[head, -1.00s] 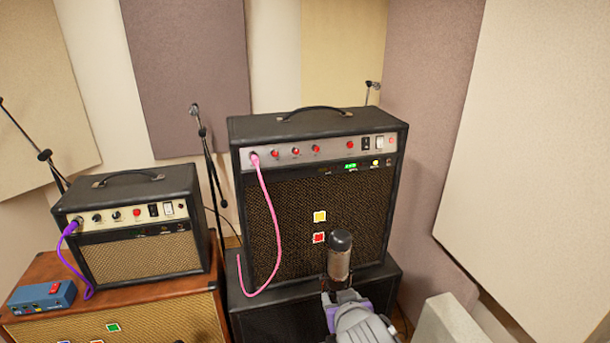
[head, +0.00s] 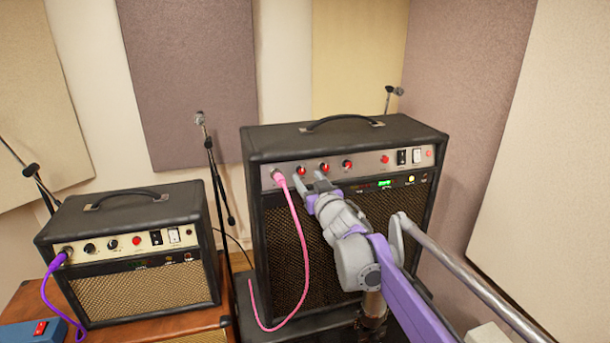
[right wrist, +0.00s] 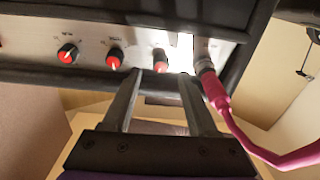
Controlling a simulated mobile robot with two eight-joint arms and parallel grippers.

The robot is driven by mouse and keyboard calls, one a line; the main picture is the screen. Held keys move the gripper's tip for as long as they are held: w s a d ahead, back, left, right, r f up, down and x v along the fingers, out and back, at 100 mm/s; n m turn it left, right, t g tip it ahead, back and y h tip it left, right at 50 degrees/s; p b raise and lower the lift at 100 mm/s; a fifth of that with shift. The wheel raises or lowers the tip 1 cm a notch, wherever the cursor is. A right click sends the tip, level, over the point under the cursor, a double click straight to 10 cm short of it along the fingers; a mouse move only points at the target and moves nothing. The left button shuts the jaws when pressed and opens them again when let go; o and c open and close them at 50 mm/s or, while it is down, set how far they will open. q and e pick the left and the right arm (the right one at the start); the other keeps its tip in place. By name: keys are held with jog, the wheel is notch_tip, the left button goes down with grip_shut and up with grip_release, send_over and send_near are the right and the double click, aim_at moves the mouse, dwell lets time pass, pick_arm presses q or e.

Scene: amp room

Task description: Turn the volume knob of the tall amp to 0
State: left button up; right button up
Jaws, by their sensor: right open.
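The tall amp (head: 412,210) is black with a brown grille and a silver control panel holding several red-capped knobs. My right gripper (head: 308,181) is open at this panel, just right of the pink cable's plug. In the right wrist view, its two fingers (right wrist: 160,78) lie on either side of the red knob (right wrist: 160,60) nearest that plug. I cannot tell whether they touch it. The same knob shows above the fingertips in the head view (head: 302,170). Its label is unreadable and its pointer setting is unclear. My left gripper is out of view.
The pink cable (head: 296,235) hangs close to my right gripper's left side. More red knobs (head: 347,164) and switches (head: 409,156) line the panel's right part. A smaller amp (head: 150,285) with a purple cable (head: 47,292) stands left. Microphone stands (head: 212,165) are behind.

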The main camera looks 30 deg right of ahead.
aim_at(302, 171)
jog(key=shift+w+d, duration=0.2)
jog(key=shift+w, duration=1.3)
grip_shut()
